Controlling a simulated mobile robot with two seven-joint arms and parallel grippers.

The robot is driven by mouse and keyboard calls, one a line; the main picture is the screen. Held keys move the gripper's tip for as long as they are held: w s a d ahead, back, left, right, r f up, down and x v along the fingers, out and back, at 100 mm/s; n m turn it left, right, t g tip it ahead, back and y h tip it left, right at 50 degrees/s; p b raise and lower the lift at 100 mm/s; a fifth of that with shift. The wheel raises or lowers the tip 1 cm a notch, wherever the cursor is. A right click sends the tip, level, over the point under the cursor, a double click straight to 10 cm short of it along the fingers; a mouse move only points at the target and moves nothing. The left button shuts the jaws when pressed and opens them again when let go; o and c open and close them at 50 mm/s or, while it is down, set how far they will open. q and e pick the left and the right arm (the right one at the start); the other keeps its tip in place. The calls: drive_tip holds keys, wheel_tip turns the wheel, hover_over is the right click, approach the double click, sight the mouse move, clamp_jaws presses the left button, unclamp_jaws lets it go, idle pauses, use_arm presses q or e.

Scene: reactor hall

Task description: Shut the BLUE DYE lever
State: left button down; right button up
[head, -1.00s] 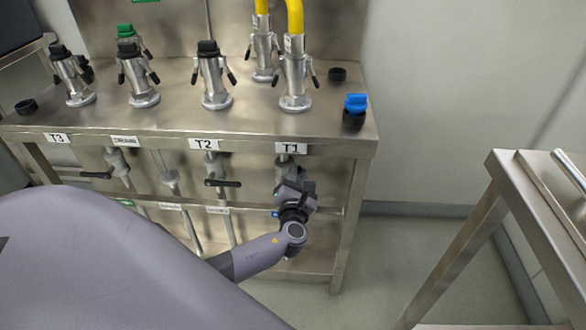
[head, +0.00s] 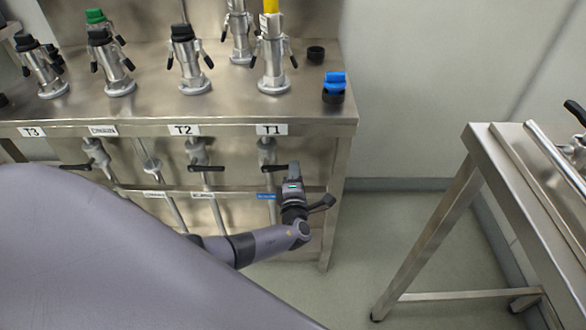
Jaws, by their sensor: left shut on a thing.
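The BLUE DYE lever is the black handle (head: 277,168) on the valve below the T1 label (head: 271,130). A small blue tag (head: 266,196) sits on the rail under it; its text is too small to read. The visible part of the lever lies roughly level, across the upright pipe. My left gripper (head: 294,174) is at the lever's right end, shut on it. The gripper hides that end and the exact grip. My right gripper is not in view.
Similar black levers stand to the left, under T2 (head: 206,168) and DRAIN (head: 76,167). A blue-capped fitting (head: 334,86) stands on the bench top (head: 225,108). A steel table (head: 490,160) stands at right, with open floor (head: 390,225) between.

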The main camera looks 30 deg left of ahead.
use_arm(q)
drive_tip(key=shift+d+f+m, duration=0.1)
drive_tip(key=shift+f+m, duration=0.6)
drive_tip(key=shift+m, duration=0.1)
drive_tip(key=c, duration=1)
unclamp_jaws()
drive_tip(key=shift+c, duration=0.2)
drive_tip(key=shift+s+r, duration=0.1)
drive_tip(key=p+v, duration=0.2)
drive_tip(key=v, duration=0.5)
drive_tip(key=shift+p, duration=0.35)
